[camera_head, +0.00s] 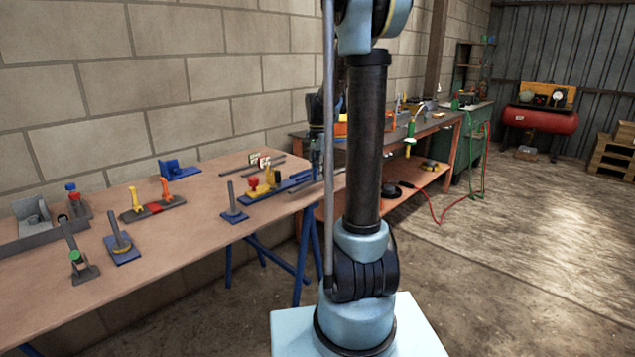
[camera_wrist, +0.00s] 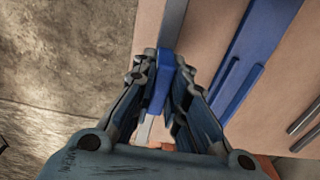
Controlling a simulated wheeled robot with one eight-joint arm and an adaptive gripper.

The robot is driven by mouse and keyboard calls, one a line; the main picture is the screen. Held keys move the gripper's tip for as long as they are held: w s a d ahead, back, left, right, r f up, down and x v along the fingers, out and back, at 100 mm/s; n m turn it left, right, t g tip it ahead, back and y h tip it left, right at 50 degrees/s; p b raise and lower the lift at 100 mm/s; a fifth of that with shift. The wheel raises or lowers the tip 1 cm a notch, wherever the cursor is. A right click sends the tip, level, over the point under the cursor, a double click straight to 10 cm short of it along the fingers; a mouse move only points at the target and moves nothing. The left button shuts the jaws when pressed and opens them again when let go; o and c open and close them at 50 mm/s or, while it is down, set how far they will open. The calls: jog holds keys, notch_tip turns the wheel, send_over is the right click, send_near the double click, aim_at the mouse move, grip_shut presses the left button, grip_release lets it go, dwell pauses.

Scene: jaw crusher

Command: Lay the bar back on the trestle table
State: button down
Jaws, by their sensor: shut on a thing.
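In the wrist view, my gripper (camera_wrist: 165,72) is shut on the bar. The bar has a flat grey length (camera_wrist: 174,22) and a blue section between the fingers, with a paler grey end below. The bar lies over the strip along the trestle table's edge, with floor to its left; I cannot tell whether it touches the top. In the head view, my gripper (camera_head: 317,165) is at the right end of the trestle table (camera_head: 185,232), partly hidden by my arm. The bar cannot be made out clearly there.
A long blue fixture (camera_head: 285,190) with yellow and red parts lies near my gripper; its blue rail (camera_wrist: 252,55) shows in the wrist view beside two dark rods (camera_wrist: 304,128). Several tools stand further left. A workbench (camera_head: 430,125) stands behind; the floor at right is open.

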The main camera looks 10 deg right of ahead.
jog(key=shift+s+f, duration=0.1)
jog(key=shift+f, duration=1.6)
jog(key=c, duration=1.6)
grip_release()
jog(key=shift+f, duration=0.1)
